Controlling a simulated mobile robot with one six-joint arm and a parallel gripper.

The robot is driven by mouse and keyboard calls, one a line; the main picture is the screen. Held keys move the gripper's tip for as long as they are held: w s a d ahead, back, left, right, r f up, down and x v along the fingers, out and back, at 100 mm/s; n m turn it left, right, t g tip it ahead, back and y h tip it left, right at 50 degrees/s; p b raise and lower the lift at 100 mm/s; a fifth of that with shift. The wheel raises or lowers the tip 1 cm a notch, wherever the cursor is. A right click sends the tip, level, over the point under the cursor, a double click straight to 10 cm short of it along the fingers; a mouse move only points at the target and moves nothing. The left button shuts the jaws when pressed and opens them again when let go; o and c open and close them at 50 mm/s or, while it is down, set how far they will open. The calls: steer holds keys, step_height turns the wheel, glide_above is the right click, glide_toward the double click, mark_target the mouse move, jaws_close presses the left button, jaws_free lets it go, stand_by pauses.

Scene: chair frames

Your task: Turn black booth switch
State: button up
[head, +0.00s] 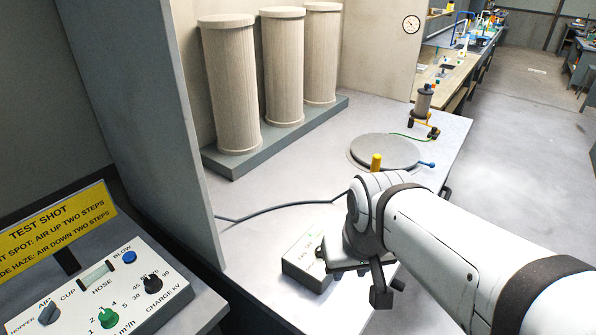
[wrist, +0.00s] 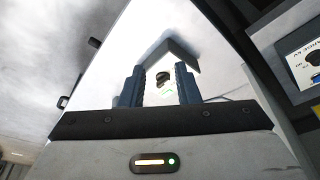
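A low grey box (head: 306,262) with faint lettering stands on the near part of the bench. In the wrist view a small black switch (wrist: 163,78) shows on this box, with a green mark just below it. In the head view my gripper and arm hide the switch. My gripper (wrist: 160,69) is above the box, its two dark fingers apart on either side of the switch in the wrist view. Nothing shows held between them. I cannot tell how far the fingertips are above the switch. In the head view the gripper (head: 357,268) overlaps the box's right side.
A control panel (head: 90,290) with green, black and blue knobs stands at lower left, beside a partition (head: 187,130). Tall cylinders (head: 232,90) stand at the back of the bench. A round plate (head: 385,150) and a yellow-capped post (head: 376,162) lie beyond my arm. A cable crosses the bench.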

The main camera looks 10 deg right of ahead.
steer(key=shift+w, duration=0.4)
steer(key=shift+r, duration=0.1)
